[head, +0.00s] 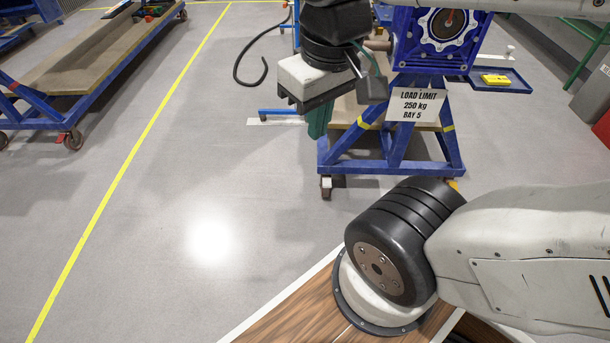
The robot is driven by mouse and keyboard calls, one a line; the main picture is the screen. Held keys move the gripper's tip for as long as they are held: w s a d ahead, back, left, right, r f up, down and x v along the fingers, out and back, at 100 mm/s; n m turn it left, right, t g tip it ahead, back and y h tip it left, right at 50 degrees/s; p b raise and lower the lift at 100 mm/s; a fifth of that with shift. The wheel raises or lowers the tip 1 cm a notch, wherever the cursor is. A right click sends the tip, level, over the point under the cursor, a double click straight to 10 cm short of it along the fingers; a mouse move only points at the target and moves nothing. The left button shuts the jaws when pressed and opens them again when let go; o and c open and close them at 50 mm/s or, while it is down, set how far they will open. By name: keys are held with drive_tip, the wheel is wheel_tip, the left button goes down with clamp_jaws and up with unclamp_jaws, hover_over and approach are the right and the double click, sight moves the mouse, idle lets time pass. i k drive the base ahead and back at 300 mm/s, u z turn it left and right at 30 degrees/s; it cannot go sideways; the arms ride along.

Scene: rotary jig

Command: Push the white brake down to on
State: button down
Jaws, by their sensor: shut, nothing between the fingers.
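My gripper (308,88) hangs at the upper middle of the head view, left of the blue jig stand (395,150). Its pale body and dark lower end show; its fingertips are too hard to make out. It appears shut, and nothing shows held in it. I cannot pick out a white brake for certain. My arm hides the top of the jig.
A "LOAD LIMIT 250 kg BAY 5" sign (417,104) hangs on the stand. A yellow item (496,80) lies on the side tray. A blue cart (85,75) stands at the upper left.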

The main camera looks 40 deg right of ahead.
sight(326, 181)
drive_tip(key=z, duration=0.1)
drive_tip(key=i, duration=0.9)
drive_tip(key=z, duration=0.2)
